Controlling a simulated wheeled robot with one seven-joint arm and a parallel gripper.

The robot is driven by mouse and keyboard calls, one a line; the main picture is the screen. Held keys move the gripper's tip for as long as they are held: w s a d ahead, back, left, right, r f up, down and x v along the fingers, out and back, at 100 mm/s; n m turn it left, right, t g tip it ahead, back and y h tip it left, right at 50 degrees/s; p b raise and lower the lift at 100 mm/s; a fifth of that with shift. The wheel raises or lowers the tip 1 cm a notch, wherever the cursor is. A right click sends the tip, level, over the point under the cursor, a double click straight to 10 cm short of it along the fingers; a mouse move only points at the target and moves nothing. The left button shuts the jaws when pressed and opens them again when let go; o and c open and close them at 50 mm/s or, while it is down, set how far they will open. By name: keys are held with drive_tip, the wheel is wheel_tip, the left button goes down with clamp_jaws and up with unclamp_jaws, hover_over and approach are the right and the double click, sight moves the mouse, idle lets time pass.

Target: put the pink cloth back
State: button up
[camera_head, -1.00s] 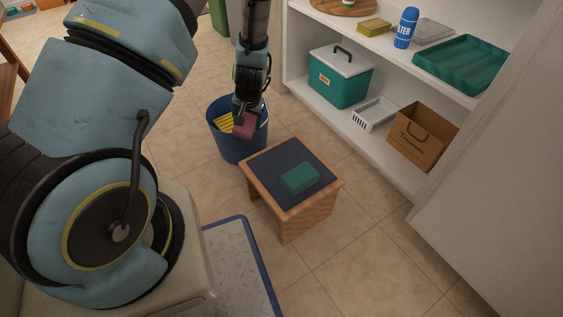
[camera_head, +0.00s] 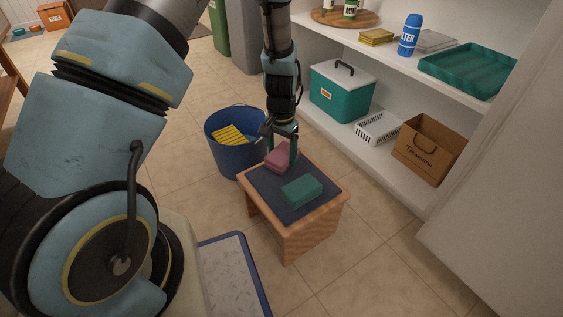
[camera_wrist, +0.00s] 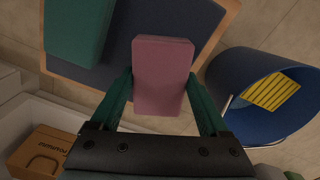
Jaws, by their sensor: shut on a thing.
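The pink cloth (camera_head: 277,157) is a folded block between the fingers of my gripper (camera_head: 281,148). The wrist view shows the cloth (camera_wrist: 164,60) upright in the picture, with the green fingers (camera_wrist: 160,82) on both its sides. It is over the back left part of a small wooden stool (camera_head: 308,236) with a dark top. I cannot tell whether it touches that top. A green folded block (camera_head: 302,190) lies on the stool in front of it and also shows in the wrist view (camera_wrist: 80,28).
A blue bucket (camera_head: 238,160) with a yellow ribbed cloth (camera_head: 230,135) in it stands left of the stool. Shelves at right hold a cooler (camera_head: 340,97), a white basket (camera_head: 377,130), a paper bag (camera_head: 425,152) and a green tray (camera_head: 468,68). A blue-edged board (camera_head: 233,280) lies at front.

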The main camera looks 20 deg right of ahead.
sight(282, 153)
wheel_tip(282, 153, down, 3)
drive_tip(key=shift+r+b, duration=0.2)
drive_tip(key=shift+b, duration=0.15)
drive_tip(key=o, duration=1.1)
drive_tip(key=shift+c, duration=0.2)
wheel_tip(282, 153, up, 12)
drive_tip(key=p, duration=0.5)
drive_tip(key=shift+r, duration=0.1)
drive_tip(key=w+a+r+n, duration=0.1)
drive_tip(key=a+r+n, duration=0.2)
drive_tip(key=a+r, duration=0.35)
drive_tip(key=w+a+r+n, duration=0.2)
drive_tip(key=a+r, duration=0.2)
drive_tip(key=a, duration=0.5)
drive_tip(key=s+a+r+n, duration=0.2)
drive_tip(key=s+a+r, duration=0.1)
drive_tip(key=a, duration=0.4)
drive_tip(key=s+a+r+n+t, duration=0.1)
drive_tip(key=s+a+r+n, duration=0.2)
drive_tip(key=a, duration=0.4)
drive_tip(key=shift+s+a+t, duration=0.2)
drive_tip(key=shift+s+t, duration=0.1)
drive_tip(key=shift+s, duration=0.1)
